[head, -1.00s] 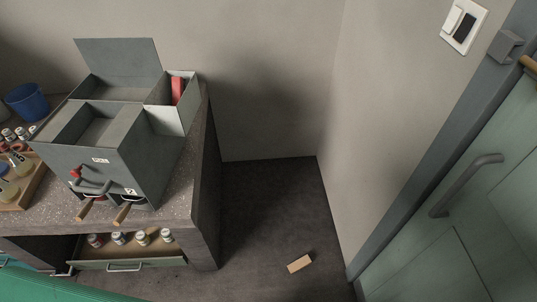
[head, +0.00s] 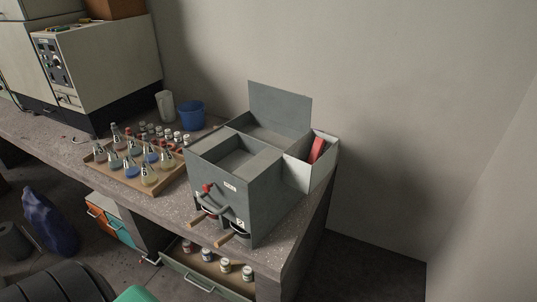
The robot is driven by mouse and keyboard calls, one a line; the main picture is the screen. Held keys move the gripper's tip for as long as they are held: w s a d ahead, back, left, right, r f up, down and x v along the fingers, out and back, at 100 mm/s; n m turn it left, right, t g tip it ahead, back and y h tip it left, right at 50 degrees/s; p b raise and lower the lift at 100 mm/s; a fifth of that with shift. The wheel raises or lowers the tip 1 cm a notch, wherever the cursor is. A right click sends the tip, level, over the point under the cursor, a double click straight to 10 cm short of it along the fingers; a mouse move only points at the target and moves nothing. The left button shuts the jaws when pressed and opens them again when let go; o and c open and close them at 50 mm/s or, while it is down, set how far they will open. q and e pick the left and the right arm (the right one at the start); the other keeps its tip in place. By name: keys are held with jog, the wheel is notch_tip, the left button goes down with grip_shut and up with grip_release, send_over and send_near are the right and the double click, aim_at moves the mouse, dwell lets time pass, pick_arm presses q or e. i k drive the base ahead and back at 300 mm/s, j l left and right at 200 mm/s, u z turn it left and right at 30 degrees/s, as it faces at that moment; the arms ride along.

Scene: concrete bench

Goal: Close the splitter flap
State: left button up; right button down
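The splitter is a grey metal box (head: 218,187) on the right end of the concrete bench. Its top has open recesses. A flat grey panel, seemingly the flap (head: 280,109), stands upright at the back of the box, raised. A side compartment (head: 322,167) on the right holds a red object (head: 317,149). On the front are a bent grey handle with a red knob (head: 207,188) and two wooden-handled pans (head: 229,237) at the bottom. Neither of my grippers is in view.
A wooden tray (head: 133,184) of flasks, a blue bucket (head: 191,114) and a white jug (head: 165,106) stand left of the splitter. An open drawer (head: 196,279) with jars juts out below. A large cream machine (head: 100,70) is at the back left.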

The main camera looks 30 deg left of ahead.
aim_at(293, 110)
jog(key=u, duration=1.15)
